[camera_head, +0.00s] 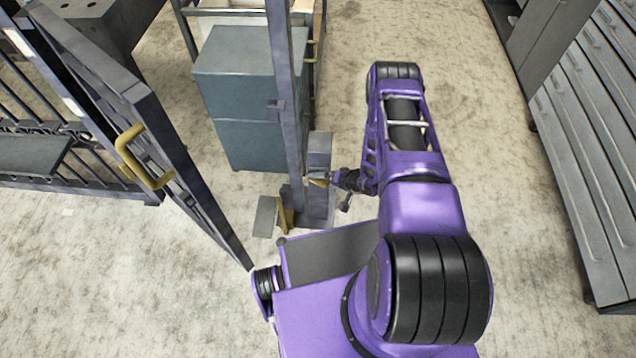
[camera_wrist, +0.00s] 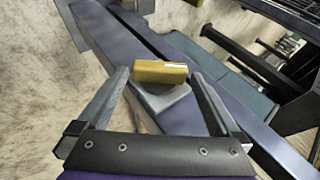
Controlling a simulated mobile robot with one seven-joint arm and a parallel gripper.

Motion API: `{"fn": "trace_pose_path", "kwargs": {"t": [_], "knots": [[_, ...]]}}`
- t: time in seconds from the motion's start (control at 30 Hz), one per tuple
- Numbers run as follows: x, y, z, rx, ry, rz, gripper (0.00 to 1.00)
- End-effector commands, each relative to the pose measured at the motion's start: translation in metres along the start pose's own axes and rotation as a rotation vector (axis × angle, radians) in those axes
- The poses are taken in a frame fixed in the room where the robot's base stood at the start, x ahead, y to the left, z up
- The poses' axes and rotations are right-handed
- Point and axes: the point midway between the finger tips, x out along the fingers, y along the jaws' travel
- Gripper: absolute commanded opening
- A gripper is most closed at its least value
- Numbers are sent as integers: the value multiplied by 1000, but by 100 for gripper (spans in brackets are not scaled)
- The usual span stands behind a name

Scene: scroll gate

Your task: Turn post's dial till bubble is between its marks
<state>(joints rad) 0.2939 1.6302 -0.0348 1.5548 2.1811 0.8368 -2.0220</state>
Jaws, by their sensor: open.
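The post (camera_head: 287,90) stands upright at the middle of the head view, with a grey box (camera_head: 320,145) on its right side. In the wrist view, a yellow bar on a grey round-edged base, apparently the dial (camera_wrist: 160,71), sits on the post's dark face (camera_wrist: 110,35). My gripper (camera_wrist: 160,76) is open, with one finger to each side of the dial; I cannot tell whether either finger touches it. In the head view my gripper (camera_head: 328,179) is at the post's lower right side, small and partly hidden. I cannot make out the bubble or its marks.
A barred gate (camera_head: 150,130) with a yellow handle (camera_head: 140,160) stands open at the left. A blue-grey cabinet (camera_head: 245,95) is behind the post. A grey drawer unit (camera_head: 590,150) lines the right.

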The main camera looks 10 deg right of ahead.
Motion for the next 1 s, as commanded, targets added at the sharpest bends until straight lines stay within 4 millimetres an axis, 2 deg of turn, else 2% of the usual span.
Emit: {"fn": "trace_pose_path", "kwargs": {"t": [0.1, 0.23, 0.63, 0.9, 0.97, 1.0], "knots": [[21, 2, 1, 0, 0, 0, 100], [34, 0, 1, -1, 0, -1, 100], [39, 0, 0, 0, 0, 0, 98], [39, 0, 0, 0, 0, 0, 50], [39, 0, 0, 0, 0, 0, 39], [39, 0, 0, 0, 0, 0, 38]]}}
